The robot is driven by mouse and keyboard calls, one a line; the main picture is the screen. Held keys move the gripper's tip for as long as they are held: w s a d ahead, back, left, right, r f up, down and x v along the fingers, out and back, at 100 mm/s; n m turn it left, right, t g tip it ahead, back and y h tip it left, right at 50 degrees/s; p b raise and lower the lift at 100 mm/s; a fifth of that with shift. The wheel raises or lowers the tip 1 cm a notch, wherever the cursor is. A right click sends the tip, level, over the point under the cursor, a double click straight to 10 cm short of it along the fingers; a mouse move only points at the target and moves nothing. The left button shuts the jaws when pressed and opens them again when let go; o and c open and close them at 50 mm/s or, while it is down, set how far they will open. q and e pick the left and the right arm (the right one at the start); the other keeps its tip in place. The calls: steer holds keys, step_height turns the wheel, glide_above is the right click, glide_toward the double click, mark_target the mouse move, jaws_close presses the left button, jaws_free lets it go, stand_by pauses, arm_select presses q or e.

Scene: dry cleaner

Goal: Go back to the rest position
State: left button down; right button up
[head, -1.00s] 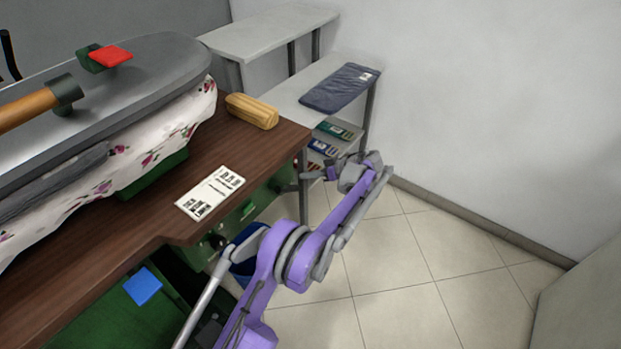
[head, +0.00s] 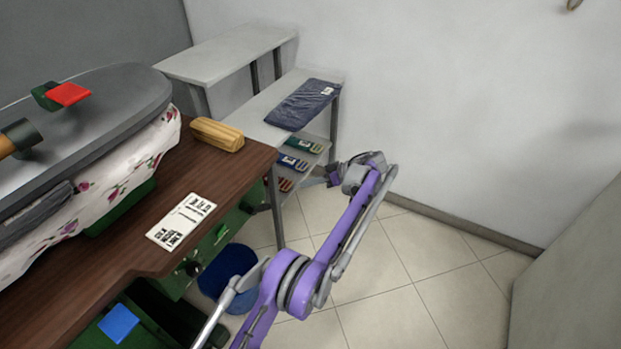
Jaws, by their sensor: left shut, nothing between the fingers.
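My left arm, purple and grey, reaches up through the middle of the head view. Its left gripper (head: 312,181) is at the far end, pointing left, beside the lower part of the grey shelf rack (head: 222,52). It is shut and holds nothing. It looks small, and I cannot tell how close it is to the rack. My right gripper is out of view.
A wooden table (head: 118,258) with a pressing machine (head: 105,105), a wooden block (head: 217,134) and a paper sheet (head: 181,221) stands at left. A folded dark garment (head: 304,104) lies on the rack. A blue bin (head: 228,272) stands below the table. Tiled floor (head: 400,285) at right is clear.

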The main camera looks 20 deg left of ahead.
arm_select(q)
steer(key=s+d+r+m+t+h, duration=0.2)
steer(key=s+d+r+m+h, duration=0.15)
steer(key=s, duration=0.55)
steer(key=s+d+r+m+t+h, duration=0.1)
steer(key=s+d+r+m+h, duration=0.15)
steer(key=s+r+m, duration=0.45)
steer(key=s+d+f+m+t+h, duration=0.1)
steer(key=s+d+f+m+h, duration=0.15)
steer(key=s, duration=0.65)
steer(key=s+d+f+m+t+h, duration=0.15)
steer(key=s+f, duration=0.25)
steer(key=s, duration=0.4)
steer(key=s+d+f+m+t+h, duration=0.1)
steer(key=s+d+f+h, duration=0.15)
steer(key=s, duration=0.65)
step_height(320, 180, up, 22)
steer(key=w+p, duration=0.1)
steer(key=p, duration=1.9)
steer(key=shift+w+d+r+t+y, duration=0.25)
steer(key=shift+w+t+y, duration=0.1)
steer(key=shift+w+y, duration=0.1)
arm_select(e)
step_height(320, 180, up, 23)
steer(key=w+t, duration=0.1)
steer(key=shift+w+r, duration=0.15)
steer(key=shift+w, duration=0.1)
